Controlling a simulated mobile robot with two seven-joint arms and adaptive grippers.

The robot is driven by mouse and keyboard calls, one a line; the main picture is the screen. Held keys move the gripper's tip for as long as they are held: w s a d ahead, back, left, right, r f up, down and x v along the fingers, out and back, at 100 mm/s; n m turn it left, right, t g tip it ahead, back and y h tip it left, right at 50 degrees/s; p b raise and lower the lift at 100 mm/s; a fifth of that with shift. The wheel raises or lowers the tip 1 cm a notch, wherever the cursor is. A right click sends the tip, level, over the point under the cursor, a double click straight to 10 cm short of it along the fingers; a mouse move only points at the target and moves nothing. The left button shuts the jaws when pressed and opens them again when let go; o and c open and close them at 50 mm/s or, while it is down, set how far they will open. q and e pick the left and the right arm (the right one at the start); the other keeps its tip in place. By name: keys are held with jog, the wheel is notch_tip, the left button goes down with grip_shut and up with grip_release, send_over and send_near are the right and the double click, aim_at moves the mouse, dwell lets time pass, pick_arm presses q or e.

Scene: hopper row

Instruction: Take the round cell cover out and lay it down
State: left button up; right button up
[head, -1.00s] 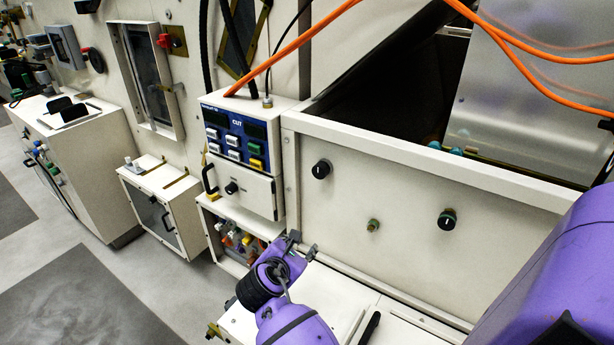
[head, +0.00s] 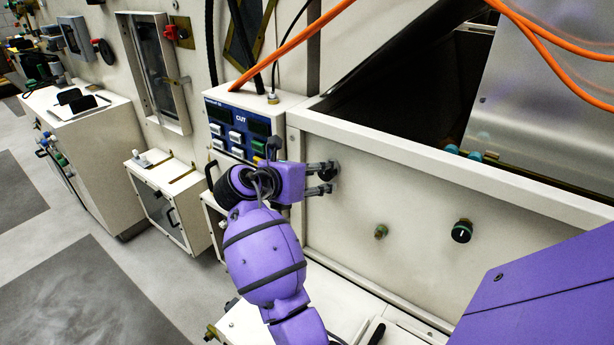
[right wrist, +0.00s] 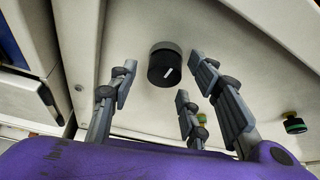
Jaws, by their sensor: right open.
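I cannot make out a round cell cover for certain in either view. My right gripper (head: 328,177) is open, with its fingers pointing at the upper left of the white front panel (head: 420,205). In the right wrist view a round black knob (right wrist: 165,66) with a white mark sits on that panel, ahead of and between the spread fingers. No finger visibly grips it. In the head view the fingers largely hide this knob. My left gripper is not in view.
A second black knob (head: 462,231) and a small brass-green fitting (head: 381,231) stick out of the panel to the right. A control box (head: 240,125) with coloured buttons stands close left of my gripper. Orange cables (head: 300,45) hang above the open hopper (head: 425,90).

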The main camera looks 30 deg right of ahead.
jog(key=shift+w+d+f, duration=0.15)
jog(key=shift+d, duration=0.25)
grip_shut()
dwell(0.4)
